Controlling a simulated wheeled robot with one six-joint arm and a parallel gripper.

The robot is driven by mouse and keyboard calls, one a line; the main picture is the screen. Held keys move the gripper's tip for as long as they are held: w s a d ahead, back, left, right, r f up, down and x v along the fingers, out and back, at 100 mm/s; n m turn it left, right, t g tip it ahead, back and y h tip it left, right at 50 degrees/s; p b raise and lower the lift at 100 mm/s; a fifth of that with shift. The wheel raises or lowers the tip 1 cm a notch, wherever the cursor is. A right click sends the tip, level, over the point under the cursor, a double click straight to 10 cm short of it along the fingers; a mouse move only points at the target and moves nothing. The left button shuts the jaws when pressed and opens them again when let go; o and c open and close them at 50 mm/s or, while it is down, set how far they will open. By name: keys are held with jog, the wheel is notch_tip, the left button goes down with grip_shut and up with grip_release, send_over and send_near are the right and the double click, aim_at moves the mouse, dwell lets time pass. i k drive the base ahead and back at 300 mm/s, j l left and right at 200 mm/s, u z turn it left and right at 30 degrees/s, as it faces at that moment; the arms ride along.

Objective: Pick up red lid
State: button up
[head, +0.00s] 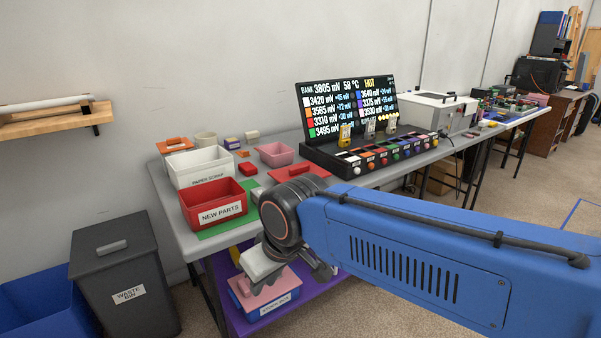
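A flat red lid (314,178) with a raised handle lies on the grey table, right of the red bin; my arm's rounded joint stands in front of its near side. My gripper (286,276) hangs low at the table's front edge, above a pink lid (282,290) on a blue box. It is partly hidden by my arm, and I cannot tell whether its fingers are open or shut. It is well below and in front of the red lid, apart from it.
The red NEW PARTS bin (215,204) and white PAPER SCRAP bin (198,166) stand left of the lid. A black display console (345,100) is to the right. An orange lid (176,145) lies at the back left.

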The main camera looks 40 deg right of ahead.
aim_at(280, 175)
jog(key=z, duration=1)
